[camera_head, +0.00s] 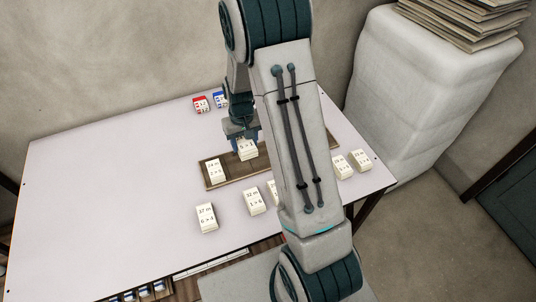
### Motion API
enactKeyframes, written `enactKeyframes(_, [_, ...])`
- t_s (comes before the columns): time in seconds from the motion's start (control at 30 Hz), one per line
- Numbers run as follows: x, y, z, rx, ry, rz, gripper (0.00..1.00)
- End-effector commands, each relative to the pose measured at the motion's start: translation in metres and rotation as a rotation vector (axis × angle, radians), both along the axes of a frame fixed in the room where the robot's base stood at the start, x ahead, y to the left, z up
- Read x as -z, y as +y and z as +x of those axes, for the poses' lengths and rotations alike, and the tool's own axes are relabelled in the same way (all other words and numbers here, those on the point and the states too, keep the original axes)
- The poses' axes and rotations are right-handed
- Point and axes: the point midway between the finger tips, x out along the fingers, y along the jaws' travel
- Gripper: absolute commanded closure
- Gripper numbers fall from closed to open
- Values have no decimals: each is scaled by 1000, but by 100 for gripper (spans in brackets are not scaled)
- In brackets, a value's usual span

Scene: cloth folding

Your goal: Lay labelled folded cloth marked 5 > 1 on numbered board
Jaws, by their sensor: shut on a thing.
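My gripper (243,138) points down over the brown board (232,173) and is shut on a white labelled folded cloth (247,151). The held cloth is over the board's middle; I cannot tell whether it touches the board, and its label is too small to read. Another white labelled cloth (215,171) lies on the board's left end. My arm hides part of the board, and no numbers on it can be made out. In front of the board lie a cloth reading about "6 > 4" (206,218) and one whose label seems to start with 5 (254,201).
A partly hidden white cloth (272,190) lies beside my arm. Two more (342,167) (360,160) lie at the table's right. A red block (201,104) and a blue block (220,99) stand behind the board. The left of the white table (100,200) is clear.

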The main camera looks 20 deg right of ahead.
Motion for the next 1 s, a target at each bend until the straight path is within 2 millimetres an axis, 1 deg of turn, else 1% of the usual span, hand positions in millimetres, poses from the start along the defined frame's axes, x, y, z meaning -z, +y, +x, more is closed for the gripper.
enactKeyframes(0.03, [18,-7,4,4,-5,0,73])
enactKeyframes(0.3, [41,-37,12,8,-6,-1,73])
enactKeyframes(0.5, [56,-57,14,8,-4,0,73])
enactKeyframes(0.63, [63,-69,14,8,-3,0,73])
enactKeyframes(0.8, [66,-80,12,7,-3,-1,73])
enactKeyframes(0.93, [65,-84,11,8,-1,-1,73])
enactKeyframes(1.0, [67,-82,13,6,0,-1,73])
